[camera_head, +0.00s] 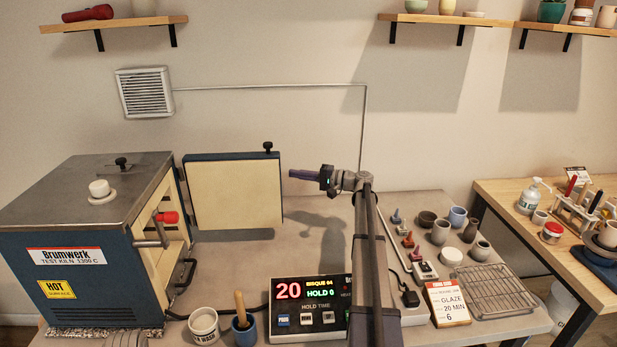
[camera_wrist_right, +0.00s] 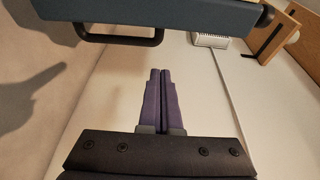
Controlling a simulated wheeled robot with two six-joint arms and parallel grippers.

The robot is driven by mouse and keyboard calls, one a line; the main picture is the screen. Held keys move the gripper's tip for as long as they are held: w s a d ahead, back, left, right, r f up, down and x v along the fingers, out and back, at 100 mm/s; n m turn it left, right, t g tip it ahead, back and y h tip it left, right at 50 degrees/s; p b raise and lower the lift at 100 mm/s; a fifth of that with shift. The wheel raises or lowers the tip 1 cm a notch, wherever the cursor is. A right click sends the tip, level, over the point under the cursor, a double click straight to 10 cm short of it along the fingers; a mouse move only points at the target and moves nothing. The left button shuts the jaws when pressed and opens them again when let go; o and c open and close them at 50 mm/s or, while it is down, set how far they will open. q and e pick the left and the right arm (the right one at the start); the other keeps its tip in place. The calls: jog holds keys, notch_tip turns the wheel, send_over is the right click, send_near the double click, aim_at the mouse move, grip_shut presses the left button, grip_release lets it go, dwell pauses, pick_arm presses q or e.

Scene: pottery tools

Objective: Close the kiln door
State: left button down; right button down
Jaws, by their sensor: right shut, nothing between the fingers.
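The kiln (camera_head: 92,232) stands at the left of the bench in the head view. Its door (camera_head: 235,195) is swung wide open, with the cream inner face toward me and a dark blue edge around it. My right gripper (camera_head: 292,174) is shut and empty, pointing left, just right of the door's free edge in the picture. In the right wrist view the closed fingers (camera_wrist_right: 160,76) point past the blue door (camera_wrist_right: 160,14), with a gap showing between. A black handle bar (camera_wrist_right: 125,41) sticks out from the door there. My left gripper is out of view.
A red-tipped lever (camera_head: 165,218) juts out at the kiln opening. A white cup (camera_head: 204,325) and a blue pot (camera_head: 245,332) stand in front, beside the controller (camera_head: 300,305). Small pots and a wire rack (camera_head: 490,290) lie to the right. The wall is behind.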

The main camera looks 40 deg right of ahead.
jog(key=a, duration=0.4)
jog(key=shift+s+a, duration=0.2)
jog(key=shift+s, duration=0.15)
